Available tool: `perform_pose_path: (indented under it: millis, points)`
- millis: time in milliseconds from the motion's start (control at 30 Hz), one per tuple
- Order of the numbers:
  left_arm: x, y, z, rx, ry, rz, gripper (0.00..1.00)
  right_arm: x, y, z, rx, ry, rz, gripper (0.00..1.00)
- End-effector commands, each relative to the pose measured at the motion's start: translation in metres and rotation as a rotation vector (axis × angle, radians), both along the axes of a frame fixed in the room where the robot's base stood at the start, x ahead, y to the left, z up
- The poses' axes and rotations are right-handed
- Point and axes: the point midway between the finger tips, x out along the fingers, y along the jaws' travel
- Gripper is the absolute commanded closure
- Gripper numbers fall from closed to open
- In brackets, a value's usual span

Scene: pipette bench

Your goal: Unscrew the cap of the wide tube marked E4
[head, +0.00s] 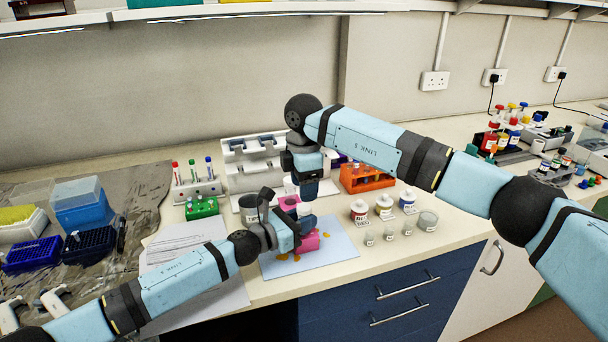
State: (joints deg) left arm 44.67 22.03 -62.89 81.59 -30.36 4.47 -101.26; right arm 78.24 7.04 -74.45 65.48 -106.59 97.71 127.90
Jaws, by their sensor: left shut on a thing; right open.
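A pink block (311,243) sits on a light blue mat (338,248). My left gripper (297,229) is low over the mat beside the block. It is shut on what looks like a wide tube (307,224), mostly hidden by the grippers; its E4 mark cannot be read. My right gripper (306,204) points straight down, directly above the left one at the tube's top. It is open. Whether its fingers surround or touch the cap cannot be told, as the cap is hidden.
An orange rack (368,181) stands behind right; labelled bottles (384,205) and small vials stand right of the mat. A green rack (202,208) and a white tube rack (196,187) are at left. Papers (185,240) lie left of the mat.

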Motion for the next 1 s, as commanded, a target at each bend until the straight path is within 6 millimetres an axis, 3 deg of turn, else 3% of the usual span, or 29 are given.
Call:
perform_pose_path:
  millis: [100, 300, 700, 933, 1000]
  points:
    - [0.000, 0.000, 0.000, 0.000, 0.000, 0.000, 1.00, 0.000, 0.000, -0.021, 0.000, 0.003, 0.001, 0.44]
    - [0.000, 0.000, 0.000, 0.000, 0.000, 0.000, 1.00, 0.000, 0.000, -0.045, 0.001, 0.001, 0.002, 0.44]
    - [0.000, 0.000, 0.000, 0.000, 0.000, 0.000, 1.00, 0.000, 0.000, -0.054, 0.000, 0.000, 0.002, 0.44]
    - [0.000, 0.000, 0.000, 0.000, 0.000, 0.000, 1.00, 0.000, 0.000, -0.054, 0.000, 0.000, 0.003, 0.94]
    - [0.000, 0.000, 0.000, 0.000, 0.000, 0.000, 1.00, 0.000, 0.000, -0.053, 0.000, 0.000, 0.003, 0.94]
